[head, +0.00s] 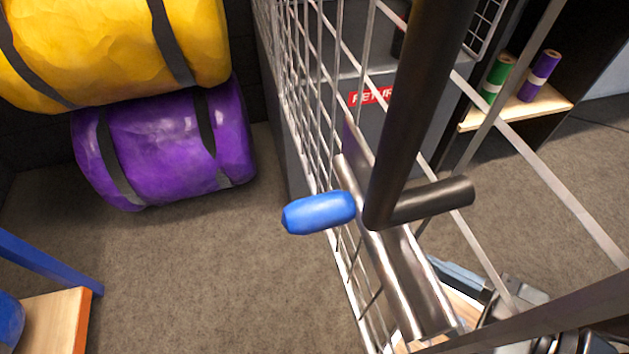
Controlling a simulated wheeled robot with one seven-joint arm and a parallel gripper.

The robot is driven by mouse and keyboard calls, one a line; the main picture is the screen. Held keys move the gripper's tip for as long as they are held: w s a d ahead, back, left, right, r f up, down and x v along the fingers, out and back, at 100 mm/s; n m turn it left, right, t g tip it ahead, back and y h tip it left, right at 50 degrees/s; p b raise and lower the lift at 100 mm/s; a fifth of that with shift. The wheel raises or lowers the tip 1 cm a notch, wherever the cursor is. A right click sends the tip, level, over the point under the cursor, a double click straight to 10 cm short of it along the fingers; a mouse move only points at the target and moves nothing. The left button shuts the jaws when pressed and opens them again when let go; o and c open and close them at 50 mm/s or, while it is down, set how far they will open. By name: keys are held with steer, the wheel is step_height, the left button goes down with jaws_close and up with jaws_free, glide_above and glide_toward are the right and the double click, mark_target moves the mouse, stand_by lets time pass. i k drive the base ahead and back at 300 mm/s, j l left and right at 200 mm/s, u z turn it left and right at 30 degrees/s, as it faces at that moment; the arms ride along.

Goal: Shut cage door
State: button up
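A wire mesh panel of the cage (318,130) with thin silver bars runs from the top middle down to the bottom middle, seen at a steep angle. I cannot tell for sure which part of the mesh is the door, or how far open it stands. A rounded blue grip (320,212) sticks out to the left of the mesh, beside a thick dark bar (415,90) with a short dark stub pointing right. Black and grey mechanical parts at the lower right, behind bars, may be my gripper (500,290); its fingers cannot be made out. No contact with the door is visible.
Purple (165,150) and yellow (120,45) rolled bundles are stacked at the upper left. A wooden-topped piece with blue parts (55,320) stands at the lower left. Beyond the bars, a wooden shelf (520,108) holds green and purple rolls. Carpet left of the mesh is clear.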

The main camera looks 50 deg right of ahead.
mark_target(435, 30)
steer(key=k+j+u, duration=0.25)
steer(key=j+u, duration=0.85)
steer(key=j, duration=0.2)
